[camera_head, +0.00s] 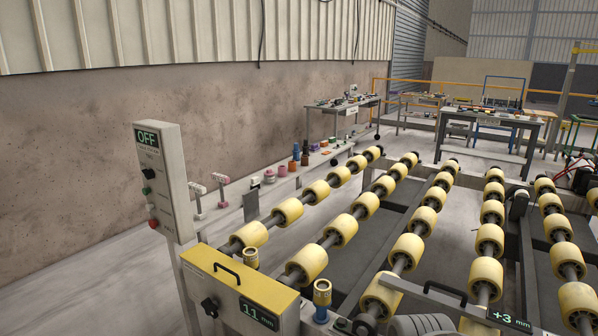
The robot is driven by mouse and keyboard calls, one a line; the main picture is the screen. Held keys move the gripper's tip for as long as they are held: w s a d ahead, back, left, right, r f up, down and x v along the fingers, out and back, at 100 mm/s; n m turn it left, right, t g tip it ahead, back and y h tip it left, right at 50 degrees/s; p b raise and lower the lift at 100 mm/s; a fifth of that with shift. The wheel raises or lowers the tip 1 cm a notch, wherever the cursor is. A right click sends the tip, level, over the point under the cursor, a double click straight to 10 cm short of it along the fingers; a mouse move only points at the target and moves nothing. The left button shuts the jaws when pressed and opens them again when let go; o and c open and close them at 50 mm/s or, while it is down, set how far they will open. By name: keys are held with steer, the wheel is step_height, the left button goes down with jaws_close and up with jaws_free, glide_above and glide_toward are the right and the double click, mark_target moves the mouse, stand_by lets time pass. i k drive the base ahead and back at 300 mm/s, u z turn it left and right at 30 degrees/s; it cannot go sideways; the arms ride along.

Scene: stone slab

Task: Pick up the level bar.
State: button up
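A grey level bar (478,309) lies across the yellow rollers at the bottom right. It has a black handle on top and a small display reading "+3 mm" at its right end. The picture's lower edge cuts off part of it. My gripper does not show in this view. A rounded grey shape at the bottom edge, left of the bar, may be part of my arm; I cannot tell.
Rows of yellow rollers (407,252) run away from me on a metal frame. A yellow-topped box (236,279) reading "11 mm" stands at the near left, beside a grey control post (161,182) reading "OFF". Workbenches (487,124) stand at the back.

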mark_target(510, 324)
steer(key=k, duration=0.25)
steer(key=z, duration=0.5)
steer(key=i, duration=0.15)
steer(key=z, duration=0.65)
